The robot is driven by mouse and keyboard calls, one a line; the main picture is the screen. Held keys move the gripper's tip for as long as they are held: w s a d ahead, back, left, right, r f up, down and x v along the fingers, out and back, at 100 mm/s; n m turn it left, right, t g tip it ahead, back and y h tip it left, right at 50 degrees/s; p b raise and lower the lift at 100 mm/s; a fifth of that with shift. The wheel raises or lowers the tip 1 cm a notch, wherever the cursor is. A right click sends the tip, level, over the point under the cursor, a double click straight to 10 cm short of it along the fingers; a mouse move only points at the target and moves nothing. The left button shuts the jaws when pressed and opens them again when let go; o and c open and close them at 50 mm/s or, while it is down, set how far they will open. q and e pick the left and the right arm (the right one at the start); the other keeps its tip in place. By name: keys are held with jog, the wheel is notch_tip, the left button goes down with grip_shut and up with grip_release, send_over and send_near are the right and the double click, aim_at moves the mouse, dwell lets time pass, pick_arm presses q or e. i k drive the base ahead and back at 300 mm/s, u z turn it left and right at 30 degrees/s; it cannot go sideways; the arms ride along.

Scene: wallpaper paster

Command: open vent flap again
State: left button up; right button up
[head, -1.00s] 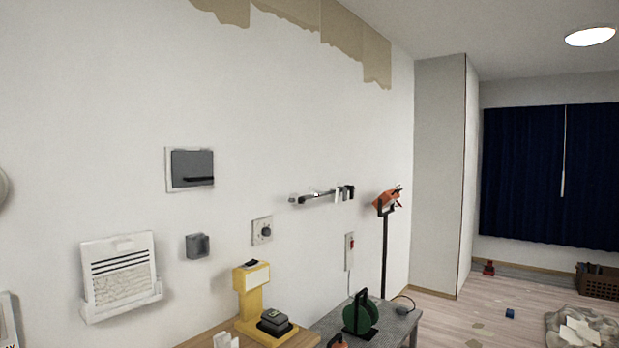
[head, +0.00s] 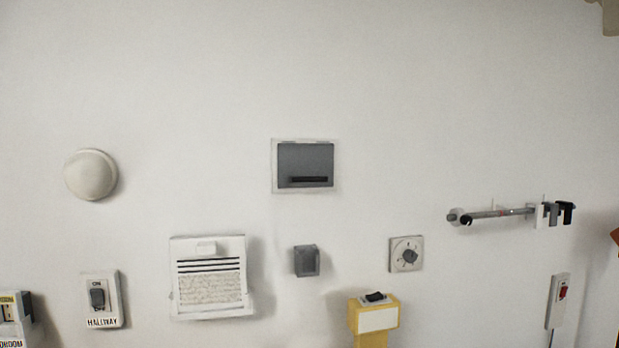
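A grey panel (head: 305,162) sits in a white frame on the wall, near the middle of the head view. It has a dark horizontal strip near its lower edge and looks flat in its frame, so it appears shut. It looks like the vent flap, though no label shows. To its lower left, a white unit (head: 208,248) with dark slots and a pale mesh-like lower part hangs on the wall. Neither of my grippers is in view.
A small grey box (head: 306,261) and a dial (head: 406,254) are below the panel. A round white cover (head: 91,174) and a HALLWAY switch (head: 99,299) are left. A rail with hooks (head: 500,214), a red switch (head: 560,301) and a yellow stand (head: 374,317) are right.

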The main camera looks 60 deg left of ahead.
aim_at(299, 165)
jog(key=u, duration=0.85)
jog(key=i, duration=0.85)
jog(key=u, duration=0.95)
